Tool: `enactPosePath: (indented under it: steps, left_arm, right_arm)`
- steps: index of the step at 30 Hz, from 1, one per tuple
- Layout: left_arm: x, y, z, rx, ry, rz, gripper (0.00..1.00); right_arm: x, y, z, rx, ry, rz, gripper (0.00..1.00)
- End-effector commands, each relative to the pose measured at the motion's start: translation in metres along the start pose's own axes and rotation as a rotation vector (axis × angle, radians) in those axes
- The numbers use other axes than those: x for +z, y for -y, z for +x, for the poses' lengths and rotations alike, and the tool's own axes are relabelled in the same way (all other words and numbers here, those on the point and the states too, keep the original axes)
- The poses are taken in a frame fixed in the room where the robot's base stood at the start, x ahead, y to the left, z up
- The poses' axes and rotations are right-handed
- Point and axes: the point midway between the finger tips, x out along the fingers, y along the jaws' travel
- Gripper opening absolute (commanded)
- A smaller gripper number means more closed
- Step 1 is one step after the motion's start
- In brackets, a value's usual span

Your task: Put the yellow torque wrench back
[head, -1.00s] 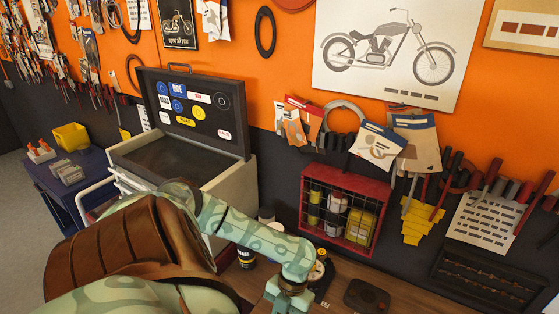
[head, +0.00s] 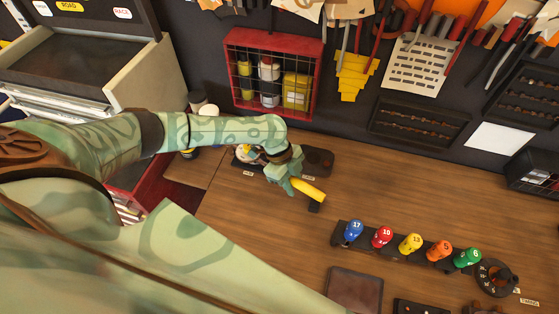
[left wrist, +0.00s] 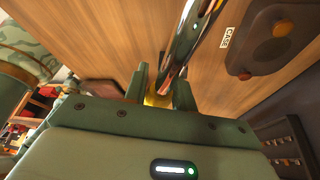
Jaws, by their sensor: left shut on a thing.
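My left gripper (head: 291,178) is shut on the yellow torque wrench (head: 310,190), above the wooden bench. The wrench's yellow grip with a black end sticks out to the lower right of the fingers. In the left wrist view, a little yellow (left wrist: 157,98) shows between the fingers (left wrist: 160,88), and a shiny metal shaft (left wrist: 190,40) runs upward from there. The rest of the wrench is hidden by the gripper. My right gripper is not in view.
A black rack (head: 384,255) holds several numbered coloured knobs. A dark tray (head: 319,160) with round recesses lies just behind the gripper. A dial (head: 495,278) sits right of the rack. A red wire cabinet (head: 231,75) hangs behind. The bench middle (head: 410,190) is clear.

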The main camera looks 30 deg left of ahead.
Motion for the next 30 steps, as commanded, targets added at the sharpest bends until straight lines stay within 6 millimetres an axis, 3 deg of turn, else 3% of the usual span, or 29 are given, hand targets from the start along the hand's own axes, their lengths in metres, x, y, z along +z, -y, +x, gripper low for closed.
enactPosePath:
  steps: [9, 17, 30]
  left_arm:
    - [0.004, 0.009, 0.001, -0.107, 0.0, -0.255, 0.0]
    - [0.005, 0.009, 0.006, -0.125, 0.0, -0.301, 0.0]
    - [0.022, 0.009, 0.045, -0.124, 0.001, -0.3, 0.0]
  right_arm:
    - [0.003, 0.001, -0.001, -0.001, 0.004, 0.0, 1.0]
    - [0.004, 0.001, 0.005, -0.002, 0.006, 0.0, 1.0]
    - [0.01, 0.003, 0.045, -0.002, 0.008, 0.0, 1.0]
